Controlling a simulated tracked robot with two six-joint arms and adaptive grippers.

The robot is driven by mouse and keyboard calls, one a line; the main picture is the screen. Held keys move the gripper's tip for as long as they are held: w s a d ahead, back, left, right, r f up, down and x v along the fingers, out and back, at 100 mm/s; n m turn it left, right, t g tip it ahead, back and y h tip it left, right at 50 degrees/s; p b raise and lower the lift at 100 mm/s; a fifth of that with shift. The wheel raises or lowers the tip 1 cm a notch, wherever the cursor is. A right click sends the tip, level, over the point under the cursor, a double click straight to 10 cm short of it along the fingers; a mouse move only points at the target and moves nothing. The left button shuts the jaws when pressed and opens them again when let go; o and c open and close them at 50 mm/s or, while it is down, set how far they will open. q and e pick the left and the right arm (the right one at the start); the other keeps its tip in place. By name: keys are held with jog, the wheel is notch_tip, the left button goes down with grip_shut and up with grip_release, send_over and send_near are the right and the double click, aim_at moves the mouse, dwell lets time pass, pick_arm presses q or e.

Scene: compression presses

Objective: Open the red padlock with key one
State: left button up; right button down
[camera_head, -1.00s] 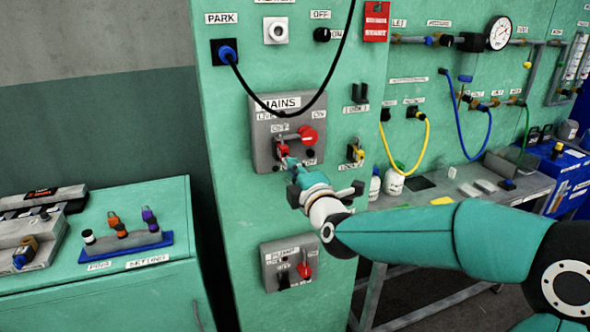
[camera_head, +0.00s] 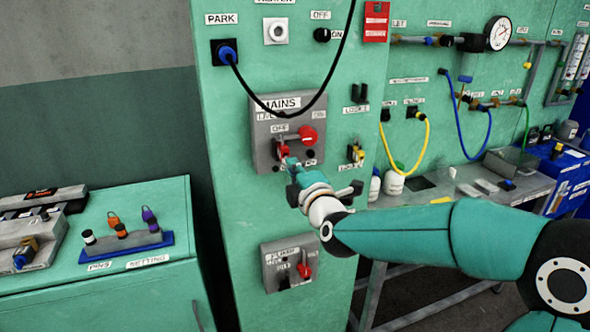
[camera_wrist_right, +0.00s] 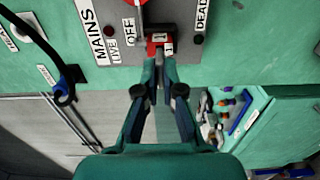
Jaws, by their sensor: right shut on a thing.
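The red padlock (camera_head: 284,152) hangs on the grey MAINS switch box (camera_head: 262,150), below the red rotary handle. In the right wrist view the red padlock (camera_wrist_right: 160,40) sits just past my fingertips, with a small tag marked 1 beside it. My right gripper (camera_head: 291,163) is at the padlock's underside. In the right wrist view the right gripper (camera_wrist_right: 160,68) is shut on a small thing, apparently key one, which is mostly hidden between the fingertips. I cannot tell how far the key is in the lock. My left gripper does not show.
The red handle (camera_head: 307,135) is close above right of the padlock. A black cable (camera_head: 300,103) loops over the MAINS box. A yellow padlock (camera_head: 356,154) hangs to the right. The PUMP switch box (camera_head: 287,265) is below. A blue rack (camera_head: 125,245) stands on the left cabinet.

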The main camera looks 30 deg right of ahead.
jog(key=shift+x, duration=1.2)
jog(key=c, duration=1.2)
grip_release()
jog(key=shift+c, duration=0.2)
jog(key=v, duration=1.2)
jog(key=shift+a, duration=0.1)
